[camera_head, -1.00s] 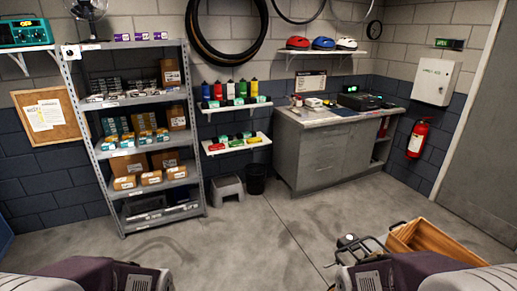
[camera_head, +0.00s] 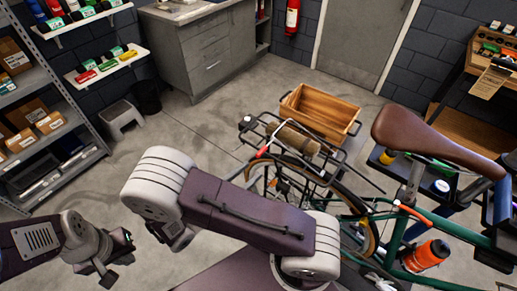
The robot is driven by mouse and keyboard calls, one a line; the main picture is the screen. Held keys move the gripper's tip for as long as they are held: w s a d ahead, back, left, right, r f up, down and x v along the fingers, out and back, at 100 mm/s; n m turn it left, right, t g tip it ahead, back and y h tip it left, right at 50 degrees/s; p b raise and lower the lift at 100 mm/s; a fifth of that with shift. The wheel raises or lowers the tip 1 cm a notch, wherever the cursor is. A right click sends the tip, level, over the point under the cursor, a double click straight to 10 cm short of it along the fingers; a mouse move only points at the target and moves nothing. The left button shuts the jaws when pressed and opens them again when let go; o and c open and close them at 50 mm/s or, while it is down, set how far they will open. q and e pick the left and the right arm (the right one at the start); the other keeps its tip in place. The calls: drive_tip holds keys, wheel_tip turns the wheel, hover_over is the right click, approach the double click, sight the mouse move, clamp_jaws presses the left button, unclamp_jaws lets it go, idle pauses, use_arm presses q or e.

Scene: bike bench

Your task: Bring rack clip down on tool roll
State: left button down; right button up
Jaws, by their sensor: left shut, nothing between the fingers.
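A tan rolled tool roll (camera_head: 298,138) lies on the black wire rear rack (camera_head: 352,171) of a green bike in the head view. A small red-tipped part (camera_head: 262,152) sits at the rack's near left side. My left gripper (camera_head: 98,276) is at the lower left, shut and empty, over the floor and well away from the rack. My right arm crosses the lower middle, and its gripper does not show.
A wooden crate (camera_head: 322,112) is just behind the rack. The bike's brown saddle (camera_head: 428,134) and green frame (camera_head: 392,238) stand to the right, with an orange bottle (camera_head: 427,256). Shelves (camera_head: 60,120) stand at the left.

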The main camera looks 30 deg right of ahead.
sight(261, 151)
drive_tip(key=shift+n+t, duration=0.6)
drive_tip(key=shift+t, duration=0.3)
drive_tip(key=x, duration=0.2)
drive_tip(key=p+x, duration=0.1)
drive_tip(key=x, duration=0.2)
drive_tip(key=w+p+x, duration=0.1)
drive_tip(key=x, duration=0.2)
drive_tip(key=shift+w+r, duration=0.2)
drive_tip(key=shift+r, duration=0.2)
drive_tip(key=shift+a, duration=0.1)
clamp_jaws()
